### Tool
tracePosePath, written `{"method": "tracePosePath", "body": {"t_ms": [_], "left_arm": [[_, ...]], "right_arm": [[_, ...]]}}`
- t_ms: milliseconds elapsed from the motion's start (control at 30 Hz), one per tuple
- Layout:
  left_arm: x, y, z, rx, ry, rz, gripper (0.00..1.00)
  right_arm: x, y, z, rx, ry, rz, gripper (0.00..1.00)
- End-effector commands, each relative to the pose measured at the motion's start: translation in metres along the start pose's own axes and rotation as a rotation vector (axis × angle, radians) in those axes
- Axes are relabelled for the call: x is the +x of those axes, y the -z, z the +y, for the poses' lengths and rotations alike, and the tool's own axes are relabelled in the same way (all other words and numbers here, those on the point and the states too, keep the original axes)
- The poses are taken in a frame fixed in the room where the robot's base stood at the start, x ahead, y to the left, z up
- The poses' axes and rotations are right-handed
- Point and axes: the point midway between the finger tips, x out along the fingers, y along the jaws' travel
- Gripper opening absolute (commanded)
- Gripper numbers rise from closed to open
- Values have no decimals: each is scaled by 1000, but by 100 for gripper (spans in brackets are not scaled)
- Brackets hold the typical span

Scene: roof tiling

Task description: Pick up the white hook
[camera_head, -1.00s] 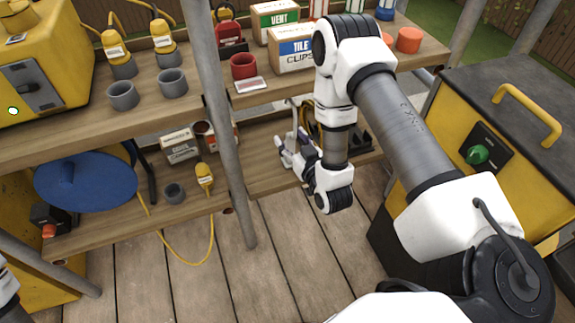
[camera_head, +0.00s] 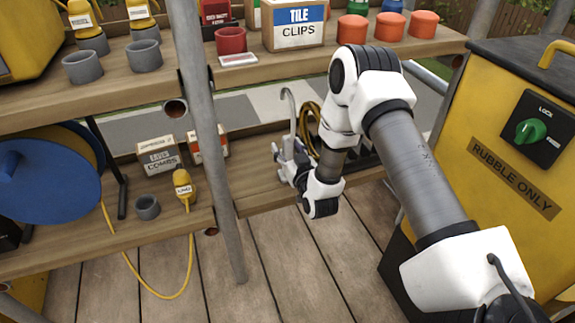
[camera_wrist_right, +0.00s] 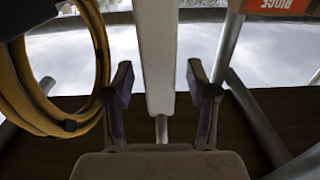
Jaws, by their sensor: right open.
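The white hook (camera_head: 291,112) stands upright on the lower shelf in the head view, its curved top above my right gripper. My right gripper (camera_head: 285,155) is open at the hook's lower part, and its fingers partly hide it. In the right wrist view the white hook (camera_wrist_right: 155,55) shows as a pale vertical bar between the two open fingers of my right gripper (camera_wrist_right: 158,85), with a gap on each side. My left gripper is out of view.
A yellow coiled hose or cable (camera_wrist_right: 88,80) hangs close to the left finger in the wrist view. A grey post (camera_head: 208,130) stands left of my right arm. A combs box (camera_head: 158,156) and a yellow bin (camera_head: 510,150) flank the area.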

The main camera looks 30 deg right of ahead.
Motion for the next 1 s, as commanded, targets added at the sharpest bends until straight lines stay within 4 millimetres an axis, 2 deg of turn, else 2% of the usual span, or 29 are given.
{"method": "tracePosePath", "body": {"t_ms": [167,200,267,300,367,767,1000], "left_arm": [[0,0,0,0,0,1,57],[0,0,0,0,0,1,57],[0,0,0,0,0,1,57],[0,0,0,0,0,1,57],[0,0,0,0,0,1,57],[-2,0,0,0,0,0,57],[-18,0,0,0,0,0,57]], "right_arm": [[1,0,0,0,0,-2,58],[1,0,0,0,0,-2,55],[1,0,0,0,0,-2,34],[1,0,0,0,0,-2,19],[1,0,0,0,0,-2,0],[1,3,0,1,0,-1,0],[1,29,0,2,-1,1,0]]}}
